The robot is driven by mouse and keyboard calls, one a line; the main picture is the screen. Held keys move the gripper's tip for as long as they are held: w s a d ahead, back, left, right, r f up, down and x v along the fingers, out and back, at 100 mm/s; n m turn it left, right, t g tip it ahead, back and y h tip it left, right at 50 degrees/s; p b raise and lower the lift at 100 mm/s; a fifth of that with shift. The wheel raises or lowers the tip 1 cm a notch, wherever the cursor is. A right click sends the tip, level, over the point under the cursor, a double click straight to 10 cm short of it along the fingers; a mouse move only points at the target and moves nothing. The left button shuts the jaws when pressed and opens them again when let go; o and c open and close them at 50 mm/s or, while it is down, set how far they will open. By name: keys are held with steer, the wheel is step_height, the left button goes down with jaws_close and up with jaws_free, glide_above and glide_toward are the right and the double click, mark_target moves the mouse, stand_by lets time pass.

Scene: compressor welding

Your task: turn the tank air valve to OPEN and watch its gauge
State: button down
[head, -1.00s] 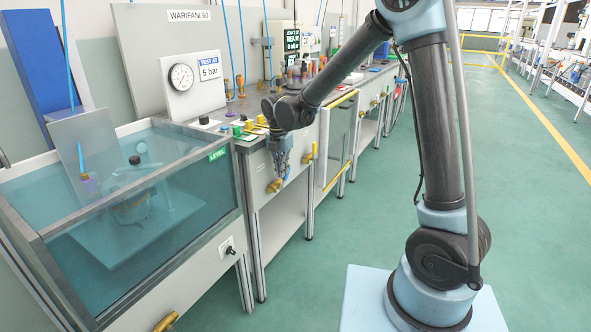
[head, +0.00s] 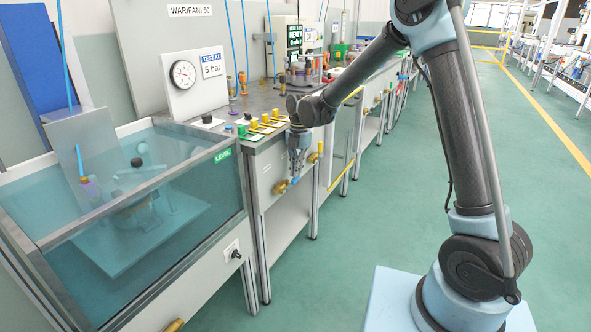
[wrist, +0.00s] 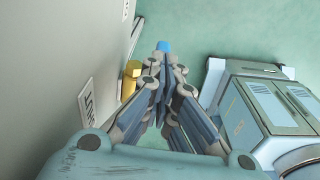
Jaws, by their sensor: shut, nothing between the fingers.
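The round white gauge (head: 183,74) is on the upright panel above the water tank, beside a "TEST AT 5 bar" sign. Its reading is too small to tell. My gripper (head: 295,174) is shut and empty, pointing down at the bench front. A brass valve (head: 281,187) is on that front, just below and left of the fingertips. A small blue part (wrist: 163,46) shows just beyond the fingertips (wrist: 163,62) in the wrist view; contact cannot be told. A yellow fitting (wrist: 130,78) is left of the fingers. No OPEN marking is readable.
The glass-walled water tank (head: 120,262) stands at the left, with a green "LEVEL" label. Yellow and green buttons (head: 262,125) line the bench top. Another yellow-brass fitting (head: 313,157) is right of my gripper. The green floor in front is clear.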

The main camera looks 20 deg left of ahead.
steer(key=shift+w+f, duration=0.25)
steer(key=shift+f, duration=0.05)
stand_by(0.6)
